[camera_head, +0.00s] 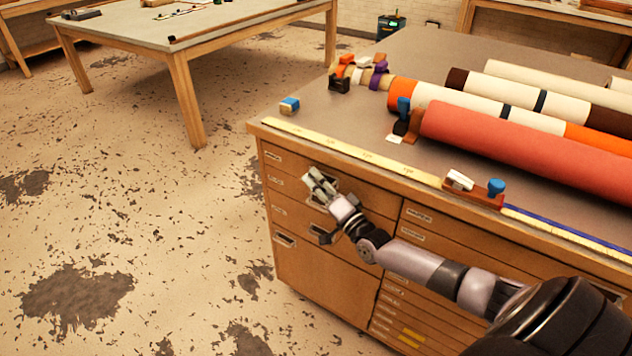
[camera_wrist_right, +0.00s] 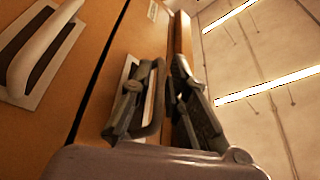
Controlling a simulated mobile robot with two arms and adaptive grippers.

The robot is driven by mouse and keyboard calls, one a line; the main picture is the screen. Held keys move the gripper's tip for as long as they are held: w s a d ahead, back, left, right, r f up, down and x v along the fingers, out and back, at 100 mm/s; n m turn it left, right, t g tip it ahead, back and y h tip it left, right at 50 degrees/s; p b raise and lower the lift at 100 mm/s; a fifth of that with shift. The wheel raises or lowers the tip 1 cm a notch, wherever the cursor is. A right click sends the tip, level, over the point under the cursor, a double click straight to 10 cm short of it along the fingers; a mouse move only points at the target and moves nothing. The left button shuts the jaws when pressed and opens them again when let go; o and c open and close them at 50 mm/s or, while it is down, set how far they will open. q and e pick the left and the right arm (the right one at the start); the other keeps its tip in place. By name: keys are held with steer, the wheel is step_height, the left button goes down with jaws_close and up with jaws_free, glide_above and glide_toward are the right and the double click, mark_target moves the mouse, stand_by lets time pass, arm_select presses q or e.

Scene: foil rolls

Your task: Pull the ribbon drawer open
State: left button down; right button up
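The wooden drawer cabinet (camera_head: 325,275) stands under the grey worktop, with labelled drawers in a left and a right column. The labels are too small to read, so I cannot tell which is the ribbon drawer. My right gripper (camera_head: 320,190) is at the upper drawers of the left column. In the right wrist view its fingers (camera_wrist_right: 165,95) are close to a drawer front, beside a handle plate (camera_wrist_right: 127,75). The fingers overlap the handle, and I cannot tell whether they grip it. Another pale handle (camera_wrist_right: 45,45) shows at the left there. My left gripper is out of view.
A yellow ruler strip (camera_head: 350,152) runs along the worktop's front edge. A red roll (camera_head: 530,150) and several other rolls lie on top. A small blue-topped block (camera_head: 289,106) sits near the left corner. The floor left of the cabinet is clear.

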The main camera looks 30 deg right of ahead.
steer(key=shift+c, duration=0.3)
jaws_close()
stand_by(0.3)
